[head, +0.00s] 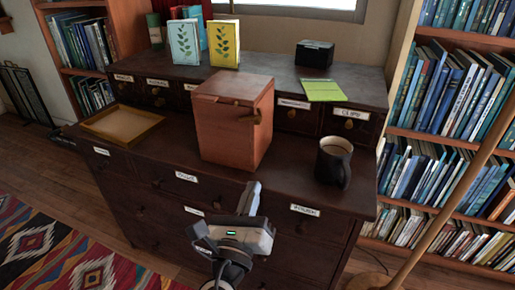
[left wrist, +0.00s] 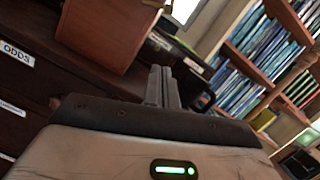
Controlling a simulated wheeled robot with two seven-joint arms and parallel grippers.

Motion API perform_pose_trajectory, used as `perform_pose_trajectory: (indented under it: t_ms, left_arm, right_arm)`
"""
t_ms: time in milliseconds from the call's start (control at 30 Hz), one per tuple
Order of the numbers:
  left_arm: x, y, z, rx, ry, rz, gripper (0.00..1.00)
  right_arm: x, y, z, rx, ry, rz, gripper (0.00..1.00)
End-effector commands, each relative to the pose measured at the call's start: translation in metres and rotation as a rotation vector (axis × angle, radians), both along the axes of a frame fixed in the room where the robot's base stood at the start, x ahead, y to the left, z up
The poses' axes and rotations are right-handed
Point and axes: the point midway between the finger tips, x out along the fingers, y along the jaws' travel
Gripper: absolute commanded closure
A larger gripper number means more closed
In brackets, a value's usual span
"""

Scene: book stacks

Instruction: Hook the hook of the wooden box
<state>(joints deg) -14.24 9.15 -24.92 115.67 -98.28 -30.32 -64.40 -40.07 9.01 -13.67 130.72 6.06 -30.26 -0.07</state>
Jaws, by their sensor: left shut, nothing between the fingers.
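The reddish-brown wooden box (head: 222,135) stands on the dark cabinet's lower top, and its lid (head: 235,85) looks down. A small brass hook (head: 250,118) shows near the box's right front edge; whether it is engaged is too small to tell. My left gripper (head: 249,194) is below and in front of the box, at the cabinet's front edge, apart from the hook. In the left wrist view the box (left wrist: 100,32) is at upper left, with a bit of brass (left wrist: 154,3) at the top edge. The gripper's fingers (left wrist: 163,88) are together and empty. My right gripper is out of view.
A dark mug (head: 333,163) stands right of the box. A shallow wooden tray (head: 98,127) lies to its left. Books (head: 225,43), a black box (head: 314,54) and a green notepad (head: 323,90) are on the raised back shelf. Bookshelves flank the cabinet.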

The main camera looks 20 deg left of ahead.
Motion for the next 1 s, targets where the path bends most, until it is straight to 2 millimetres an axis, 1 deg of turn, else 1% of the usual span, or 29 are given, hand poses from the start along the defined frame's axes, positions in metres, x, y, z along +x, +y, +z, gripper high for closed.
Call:
perform_pose_trajectory:
  t_ms: [300, 367, 467, 567, 800, 900, 933, 967, 1000]
  left_arm:
    - [0.000, 0.000, 0.002, 0.014, -0.005, 0.002, 1.00]
    - [0.002, 0.000, 0.003, 0.013, -0.006, 0.002, 1.00]
    - [0.010, 0.000, 0.005, 0.012, -0.006, 0.002, 1.00]
    - [0.026, 0.002, 0.011, 0.011, -0.008, 0.005, 1.00]
    - [0.076, 0.005, 0.022, 0.011, -0.007, 0.003, 1.00]
    - [0.096, 0.006, 0.026, 0.010, -0.006, 0.003, 1.00]
    - [0.102, 0.007, 0.028, 0.009, -0.007, 0.003, 1.00]
    - [0.099, 0.009, 0.038, 0.009, -0.005, 0.003, 1.00]
    - [0.098, 0.012, 0.045, 0.010, -0.005, 0.002, 1.00]
  right_arm:
    - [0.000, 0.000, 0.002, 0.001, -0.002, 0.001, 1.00]
    - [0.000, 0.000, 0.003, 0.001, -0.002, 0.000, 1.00]
    - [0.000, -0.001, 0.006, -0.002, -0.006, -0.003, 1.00]
    - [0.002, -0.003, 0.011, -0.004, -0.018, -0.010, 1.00]
    - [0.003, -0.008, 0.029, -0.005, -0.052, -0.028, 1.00]
    - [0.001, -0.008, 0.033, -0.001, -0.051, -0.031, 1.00]
    - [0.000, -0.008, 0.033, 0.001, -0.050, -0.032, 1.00]
    - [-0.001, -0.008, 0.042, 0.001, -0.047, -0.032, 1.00]
    - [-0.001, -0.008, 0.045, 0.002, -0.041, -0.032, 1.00]
